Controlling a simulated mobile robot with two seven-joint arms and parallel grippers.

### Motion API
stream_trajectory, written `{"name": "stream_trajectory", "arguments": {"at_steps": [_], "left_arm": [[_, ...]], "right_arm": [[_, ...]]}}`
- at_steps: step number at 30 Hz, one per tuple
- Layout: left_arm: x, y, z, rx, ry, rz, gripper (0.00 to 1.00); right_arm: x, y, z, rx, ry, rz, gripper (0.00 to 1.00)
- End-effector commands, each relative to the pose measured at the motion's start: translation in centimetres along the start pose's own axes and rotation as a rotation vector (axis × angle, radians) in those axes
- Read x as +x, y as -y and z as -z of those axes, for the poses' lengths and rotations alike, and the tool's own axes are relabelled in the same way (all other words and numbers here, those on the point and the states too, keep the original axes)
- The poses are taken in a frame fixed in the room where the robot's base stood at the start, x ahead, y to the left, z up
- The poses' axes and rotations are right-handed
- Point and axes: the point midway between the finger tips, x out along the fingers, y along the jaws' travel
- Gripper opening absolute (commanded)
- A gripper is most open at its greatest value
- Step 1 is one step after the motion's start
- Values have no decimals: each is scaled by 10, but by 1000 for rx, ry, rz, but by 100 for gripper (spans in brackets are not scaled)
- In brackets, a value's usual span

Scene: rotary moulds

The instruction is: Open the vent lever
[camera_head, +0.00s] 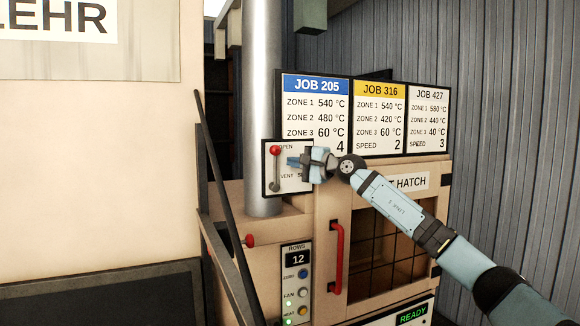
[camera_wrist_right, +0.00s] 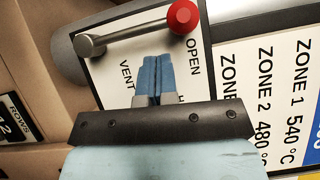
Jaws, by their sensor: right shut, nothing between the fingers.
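The vent lever (camera_head: 275,170) is a grey rod with a red ball knob on a white plate. In the head view it points up, with the knob at the top next to the word OPEN. In the right wrist view the lever (camera_wrist_right: 135,30) runs across the top, the red knob beside OPEN and the grey pivot at the other end. My right gripper (camera_head: 292,162) is shut and empty in front of the plate, just right of the lever. Its blue fingertips (camera_wrist_right: 155,62) show below the rod, apparently apart from it. My left gripper is not in view.
A grey vertical pipe (camera_head: 262,80) stands behind the plate. Job boards (camera_head: 352,118) are above and right. A red hatch handle (camera_head: 337,255), a rows panel (camera_head: 296,285) and a dark slanted bar (camera_head: 225,190) are nearby.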

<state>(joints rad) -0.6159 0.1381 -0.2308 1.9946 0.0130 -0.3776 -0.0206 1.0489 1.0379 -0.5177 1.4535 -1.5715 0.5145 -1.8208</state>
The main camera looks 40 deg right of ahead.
Motion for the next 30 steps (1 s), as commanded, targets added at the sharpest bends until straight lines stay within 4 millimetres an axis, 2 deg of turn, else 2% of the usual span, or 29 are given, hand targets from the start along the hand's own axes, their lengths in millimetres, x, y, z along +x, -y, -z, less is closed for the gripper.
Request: {"name": "stream_trajectory", "arguments": {"at_steps": [2, 3, 9, 15, 21, 30], "left_arm": [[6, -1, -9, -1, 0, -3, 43], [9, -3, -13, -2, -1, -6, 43], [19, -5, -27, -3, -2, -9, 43], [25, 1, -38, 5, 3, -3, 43], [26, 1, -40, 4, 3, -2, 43], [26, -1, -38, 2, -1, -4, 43]], "right_arm": [[-9, -3, 1, -2, 1, 2, 0], [-22, -4, 2, -4, -1, 1, 0], [-68, -3, 1, -4, -1, 0, 0], [-96, 0, 1, -2, 1, 0, 0], [-105, 3, 0, 0, 2, 1, 0], [-105, 4, 0, 0, 3, 1, 0]]}}
